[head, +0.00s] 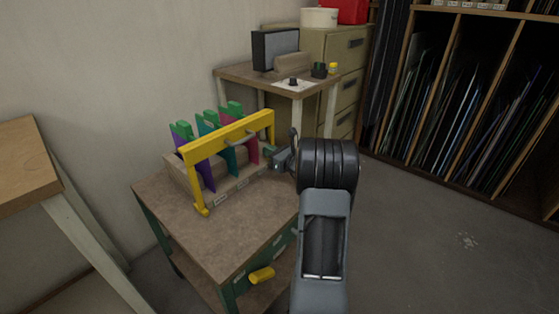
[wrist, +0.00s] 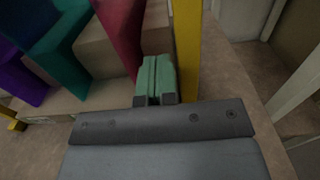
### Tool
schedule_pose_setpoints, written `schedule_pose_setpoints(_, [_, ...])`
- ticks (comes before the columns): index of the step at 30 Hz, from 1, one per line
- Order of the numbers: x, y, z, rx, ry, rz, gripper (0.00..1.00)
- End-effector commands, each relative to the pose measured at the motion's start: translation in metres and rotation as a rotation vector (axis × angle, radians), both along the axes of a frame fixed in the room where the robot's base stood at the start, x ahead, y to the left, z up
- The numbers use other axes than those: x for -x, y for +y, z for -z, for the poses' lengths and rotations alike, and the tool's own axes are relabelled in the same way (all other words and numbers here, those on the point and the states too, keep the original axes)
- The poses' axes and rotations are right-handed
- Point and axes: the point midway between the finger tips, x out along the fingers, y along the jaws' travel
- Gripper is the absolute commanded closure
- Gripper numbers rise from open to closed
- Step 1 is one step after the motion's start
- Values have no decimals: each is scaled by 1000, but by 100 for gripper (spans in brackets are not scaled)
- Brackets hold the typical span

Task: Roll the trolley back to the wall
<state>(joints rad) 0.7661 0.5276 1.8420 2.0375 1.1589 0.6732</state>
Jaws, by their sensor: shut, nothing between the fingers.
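The trolley (head: 230,237) has a brown top and dark green sides. It stands in the middle of the head view, with a short yellow grip (head: 262,275) low on its near side. On its top a wooden rack holds purple, teal and red upright pieces with green tops, behind a yellow bar frame (head: 232,135). My gripper (head: 281,158) is at the right end of this frame, above the trolley top. In the wrist view my gripper's green fingers (wrist: 155,78) are together and empty, close beside a yellow post (wrist: 187,55). I cannot tell whether they touch it.
The pale wall (head: 90,80) is behind and left of the trolley. A wooden table (head: 28,165) stands at left, and a small table (head: 240,74) stands behind. A sheet rack (head: 470,110) fills the right. Floor (head: 440,240) at right is clear.

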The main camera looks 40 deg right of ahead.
Motion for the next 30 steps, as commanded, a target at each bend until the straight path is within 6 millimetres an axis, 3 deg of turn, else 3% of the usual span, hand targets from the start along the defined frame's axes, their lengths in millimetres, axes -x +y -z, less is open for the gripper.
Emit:
schedule_pose_setpoints(9, [-34,7,1,1,1,-1,100])
schedule_pose_setpoints(30, [-43,10,0,1,1,-2,100])
